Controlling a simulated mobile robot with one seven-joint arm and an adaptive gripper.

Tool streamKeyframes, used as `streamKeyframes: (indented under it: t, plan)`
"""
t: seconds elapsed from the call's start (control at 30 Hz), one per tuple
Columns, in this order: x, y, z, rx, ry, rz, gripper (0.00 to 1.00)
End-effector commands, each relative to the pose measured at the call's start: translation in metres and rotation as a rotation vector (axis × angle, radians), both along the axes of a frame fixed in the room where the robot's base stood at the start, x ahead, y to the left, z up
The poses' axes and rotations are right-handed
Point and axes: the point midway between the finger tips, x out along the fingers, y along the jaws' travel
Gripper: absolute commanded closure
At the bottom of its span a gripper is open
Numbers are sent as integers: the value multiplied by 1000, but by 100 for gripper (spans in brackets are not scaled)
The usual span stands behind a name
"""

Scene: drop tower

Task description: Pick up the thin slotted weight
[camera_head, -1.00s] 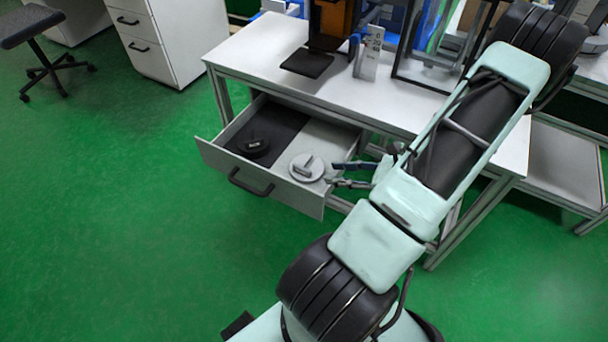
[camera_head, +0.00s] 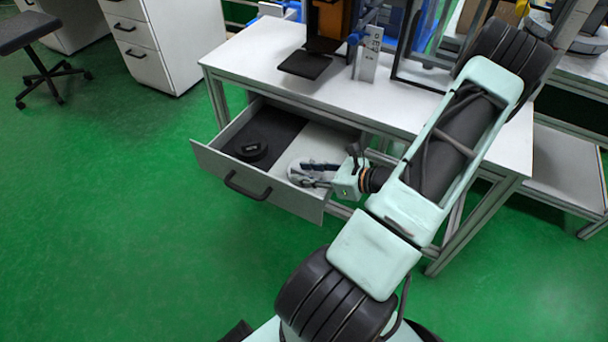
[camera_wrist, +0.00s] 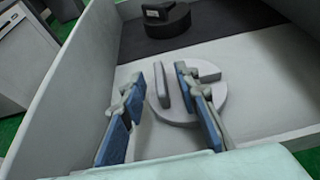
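A light grey disc with an upright grip and a slot (camera_wrist: 188,113), apparently the thin slotted weight, lies flat in the open drawer. In the head view this grey weight (camera_head: 294,167) is partly covered by my gripper (camera_head: 310,173). In the wrist view my gripper (camera_wrist: 160,86) is open, with its blue-padded fingers over the disc. The upright grip (camera_wrist: 161,86) shows between the fingers, closer to the left one; contact cannot be told. A thicker black weight (camera_wrist: 167,23) sits farther back in the wrist view, and at the drawer's left in the head view (camera_head: 246,152).
The drawer (camera_head: 208,163) is pulled out under a white table (camera_head: 350,105); its walls stand close around my gripper. A dark mat (camera_head: 283,127) lines its left part. A tower stands on the tabletop. Green floor is free at the left.

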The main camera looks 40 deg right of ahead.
Motion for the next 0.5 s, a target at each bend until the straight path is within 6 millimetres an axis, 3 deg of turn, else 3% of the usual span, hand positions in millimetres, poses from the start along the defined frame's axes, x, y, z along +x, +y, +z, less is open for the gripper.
streamKeyframes:
  t: [0.23, 0.5]
  plan:
    - [1, 0, 0, 0, 0, -1, 72]
    - [1, 0, 0, -1, 0, -1, 100]
